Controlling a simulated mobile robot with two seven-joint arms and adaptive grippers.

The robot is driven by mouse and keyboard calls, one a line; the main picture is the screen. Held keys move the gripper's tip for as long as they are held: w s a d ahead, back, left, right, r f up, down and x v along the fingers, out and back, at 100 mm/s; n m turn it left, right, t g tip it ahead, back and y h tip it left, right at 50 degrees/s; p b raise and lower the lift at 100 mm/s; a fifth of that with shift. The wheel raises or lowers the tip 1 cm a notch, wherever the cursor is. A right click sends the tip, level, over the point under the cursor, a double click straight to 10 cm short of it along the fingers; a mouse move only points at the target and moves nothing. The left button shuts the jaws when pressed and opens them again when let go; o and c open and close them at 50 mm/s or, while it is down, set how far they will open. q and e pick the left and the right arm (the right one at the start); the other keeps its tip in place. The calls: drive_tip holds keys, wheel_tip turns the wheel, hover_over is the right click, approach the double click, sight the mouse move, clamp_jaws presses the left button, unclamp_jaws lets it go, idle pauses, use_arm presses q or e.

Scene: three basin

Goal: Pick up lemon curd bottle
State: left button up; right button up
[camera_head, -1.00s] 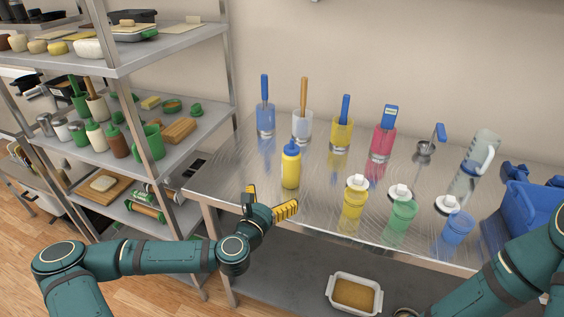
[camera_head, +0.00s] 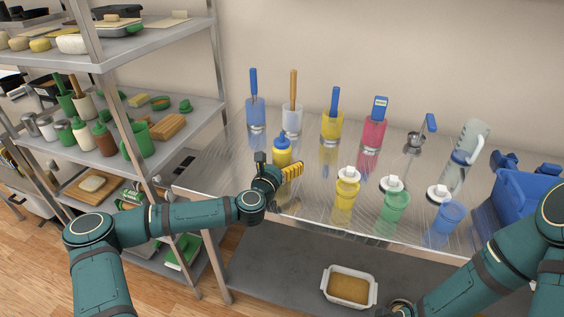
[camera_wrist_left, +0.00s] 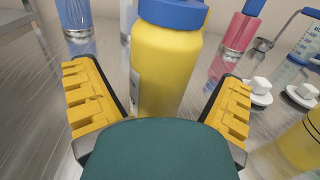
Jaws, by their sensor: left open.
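The lemon curd bottle appears to be the yellow squeeze bottle with a blue cap (camera_head: 282,155), upright on the metal table. In the left wrist view the yellow bottle (camera_wrist_left: 166,65) stands ahead and between my open fingers, with a label partly visible on its left side. My left gripper (camera_head: 276,170) is open, with yellow finger pads, right in front of the bottle and hiding its lower part. The left wrist view shows the gripper's fingers (camera_wrist_left: 160,105) spread on both sides; no contact is visible. My right arm enters at the lower right; its gripper is not clearly seen.
Yellow (camera_head: 346,190), green (camera_head: 395,205) and blue (camera_head: 447,218) containers stand to the right. Several cups with tools line the back. A blue bin (camera_head: 525,205) is at the far right. A shelf rack (camera_head: 185,120) stands at the left.

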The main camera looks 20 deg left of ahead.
use_arm(q)
drive_tip(key=shift+w, duration=0.75)
drive_tip(key=c, duration=1.4)
drive_tip(key=shift+r, duration=0.1)
wheel_tip(320, 180, up, 10)
drive_tip(key=shift+d+f+p, duration=0.1)
drive_tip(key=shift+p, duration=1)
drive_tip(key=o, duration=0.7)
drive_tip(key=c, duration=0.7)
